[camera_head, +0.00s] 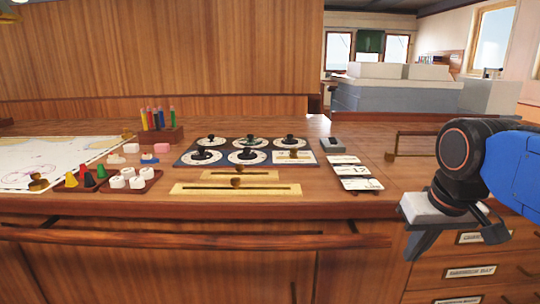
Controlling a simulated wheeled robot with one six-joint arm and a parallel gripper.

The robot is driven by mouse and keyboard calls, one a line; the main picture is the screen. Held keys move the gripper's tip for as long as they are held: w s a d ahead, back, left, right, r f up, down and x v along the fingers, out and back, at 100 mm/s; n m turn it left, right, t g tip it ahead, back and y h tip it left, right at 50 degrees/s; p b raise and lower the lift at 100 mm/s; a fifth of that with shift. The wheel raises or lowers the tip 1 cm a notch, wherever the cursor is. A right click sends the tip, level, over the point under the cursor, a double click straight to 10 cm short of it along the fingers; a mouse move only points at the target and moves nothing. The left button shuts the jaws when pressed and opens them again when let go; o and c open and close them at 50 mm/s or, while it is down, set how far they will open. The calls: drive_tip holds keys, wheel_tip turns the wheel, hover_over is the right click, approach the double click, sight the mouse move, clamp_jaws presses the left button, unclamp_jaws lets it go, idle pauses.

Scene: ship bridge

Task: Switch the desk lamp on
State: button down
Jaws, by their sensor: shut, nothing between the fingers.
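I cannot make out a desk lamp in this view. A small dark block with a lighter top (332,144) lies on the wooden desk (345,215), right of the dial panel; I cannot tell whether it is a switch. My gripper (418,250) is at the right, in front of the desk's front edge, pointing down. It is shut and empty, touching nothing that I can see.
A dial panel (224,143) with black knobs and a brass slider plate (236,189) lie mid-desk. White cards (358,184) lie near the front edge. Left are a pencil holder (160,136), small trays (130,190) and a chart (45,155). A wooden rail (190,241) runs along the front.

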drive_tip(key=s+f+t, duration=0.1)
drive_tip(key=s+f, duration=0.4)
drive_tip(key=f, duration=0.7)
drive_tip(key=shift+s+r, duration=0.1)
